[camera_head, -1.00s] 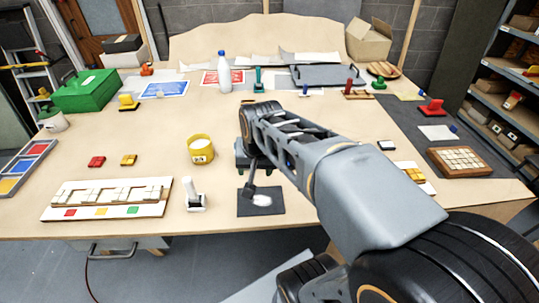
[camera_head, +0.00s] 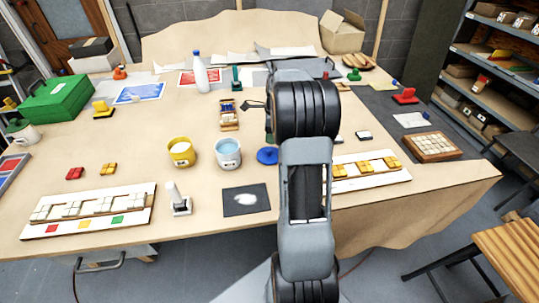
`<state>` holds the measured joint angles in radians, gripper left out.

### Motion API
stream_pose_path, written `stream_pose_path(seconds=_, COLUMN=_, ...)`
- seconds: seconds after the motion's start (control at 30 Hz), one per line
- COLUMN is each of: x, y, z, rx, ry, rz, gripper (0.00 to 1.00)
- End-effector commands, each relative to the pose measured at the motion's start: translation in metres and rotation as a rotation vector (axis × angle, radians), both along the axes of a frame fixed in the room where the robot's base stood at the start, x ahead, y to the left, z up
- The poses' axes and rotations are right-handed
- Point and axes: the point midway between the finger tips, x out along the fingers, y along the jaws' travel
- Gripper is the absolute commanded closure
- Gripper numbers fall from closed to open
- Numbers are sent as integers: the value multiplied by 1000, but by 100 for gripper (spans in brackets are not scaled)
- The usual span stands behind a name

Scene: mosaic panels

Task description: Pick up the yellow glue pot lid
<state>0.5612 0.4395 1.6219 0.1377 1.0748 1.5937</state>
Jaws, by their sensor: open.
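A small dark part of my wrist shows left of that joint.
A small wooden tray (camera_head: 229,115) lies behind the pots. A white bottle (camera_head: 200,74) stands farther back. A dark card (camera_head: 246,200) and a white-handled stamp (camera_head: 180,203) are in front. Mosaic panels lie at left (camera_head: 130,194) and right of my arm (camera_head: 398,176).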

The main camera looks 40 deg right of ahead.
Motion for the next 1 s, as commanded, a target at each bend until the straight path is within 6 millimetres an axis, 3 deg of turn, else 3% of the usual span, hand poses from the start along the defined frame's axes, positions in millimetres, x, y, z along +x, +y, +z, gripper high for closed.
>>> stream_pose_path(seconds=0.13, x=1, y=2, z=-20, rx=1, ry=1, rz=1, gripper=40)
stream_pose_path(seconds=0.43, x=1, y=4, z=-38, rx=0, ry=2, rz=2, gripper=40)
stream_pose_path(seconds=0.7, x=1, y=7, z=-73, rx=0, ry=2, rz=3, gripper=40)
stream_pose_path(seconds=1.0, x=2, y=8, z=-82, rx=-2, ry=0, rz=3, gripper=40)
